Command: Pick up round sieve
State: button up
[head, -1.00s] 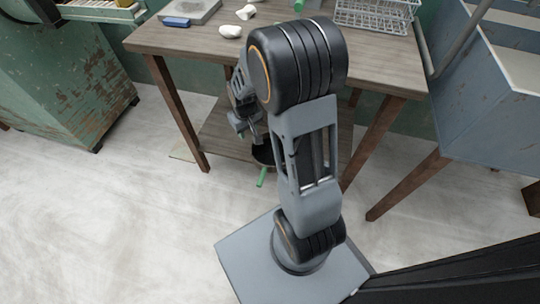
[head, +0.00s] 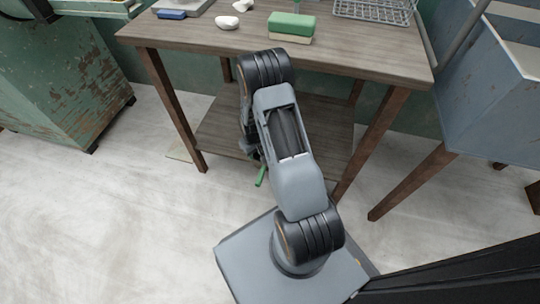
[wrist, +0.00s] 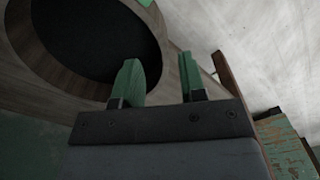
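The round sieve (wrist: 85,40) fills the upper left of the wrist view, with a dark round middle and a brown wood-like rim.
The wooden table (head: 350,65) has legs and a lower shelf (head: 325,130). On top are a green-and-tan block (head: 291,26), white lumps (head: 227,23), a blue item (head: 171,14) and a wire rack (head: 375,10). A green cabinet (head: 60,85) stands left, a grey-blue sink (head: 495,95) right.

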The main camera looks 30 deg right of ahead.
aim_at(255, 164)
jog(key=shift+f+b, duration=1.35)
jog(key=shift+f, duration=2)
jog(key=shift+r, duration=0.1)
jog(key=shift+c, duration=0.4)
grip_shut()
